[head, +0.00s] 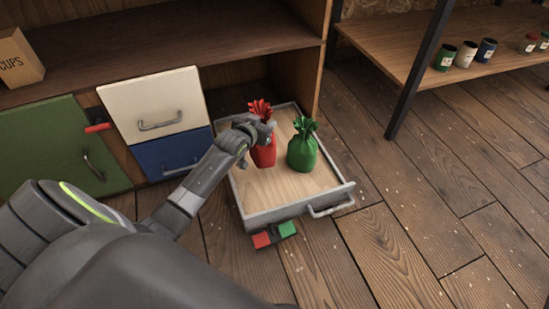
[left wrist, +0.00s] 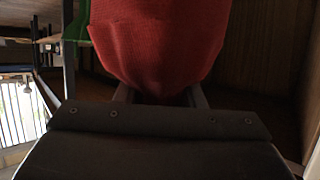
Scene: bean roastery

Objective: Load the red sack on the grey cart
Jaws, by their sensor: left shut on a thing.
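The red sack (head: 263,153) is upright, inside or just above the open grey drawer (head: 290,210) in the head view. My left gripper (head: 248,137) is shut on the red sack from its left side. In the left wrist view the red sack (left wrist: 160,40) fills the upper middle, between the two fingers (left wrist: 160,97). I cannot tell whether its bottom touches the drawer floor. A green sack (head: 302,152) stands to its right in the drawer, a little apart. No grey cart can be made out. My right gripper is not in view.
A red block (head: 262,240) and a green block (head: 287,229) show below the drawer's front. White (head: 150,95), blue (head: 170,152) and green (head: 55,145) fronts stand at left. A shelf (head: 430,45) with several small cans is at the upper right. The floor at right is clear.

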